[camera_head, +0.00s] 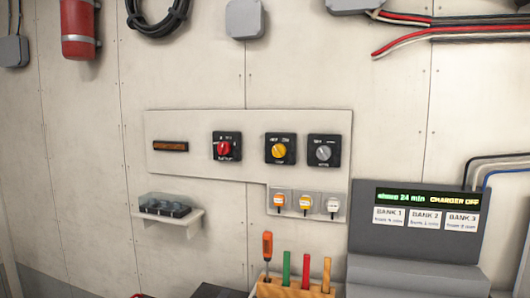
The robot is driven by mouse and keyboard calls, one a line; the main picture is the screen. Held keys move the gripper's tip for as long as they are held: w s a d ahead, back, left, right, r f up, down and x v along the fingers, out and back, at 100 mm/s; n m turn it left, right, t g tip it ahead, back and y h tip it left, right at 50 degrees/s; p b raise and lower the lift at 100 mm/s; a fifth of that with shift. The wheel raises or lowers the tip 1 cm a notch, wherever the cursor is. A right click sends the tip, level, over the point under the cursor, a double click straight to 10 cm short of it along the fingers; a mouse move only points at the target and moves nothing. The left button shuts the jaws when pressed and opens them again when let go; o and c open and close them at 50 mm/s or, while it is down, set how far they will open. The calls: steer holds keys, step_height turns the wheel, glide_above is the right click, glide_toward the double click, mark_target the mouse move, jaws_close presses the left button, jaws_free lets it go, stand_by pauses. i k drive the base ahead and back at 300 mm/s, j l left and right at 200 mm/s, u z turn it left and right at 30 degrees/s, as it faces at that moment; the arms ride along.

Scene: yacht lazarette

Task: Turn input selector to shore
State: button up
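Three rotary knobs on black square plates are in a row on the pale wall panel (200,128). They are a red knob (222,147), a yellow knob (279,150) and a grey knob (323,152). Each plate has small white lettering that is too small to read, so I cannot tell which one is the input selector or which mark is shore. All three are unobstructed. My gripper is not in view.
Below the knobs are three small switches (305,203). A small shelf (170,219) juts out at left. A wooden rack (295,288) holds upright tools, including a screwdriver (267,250). At right, a charger display (427,200) reads "CHARGER OFF".

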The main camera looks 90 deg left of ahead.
mark_target(324, 152)
steer(key=u, duration=2.75)
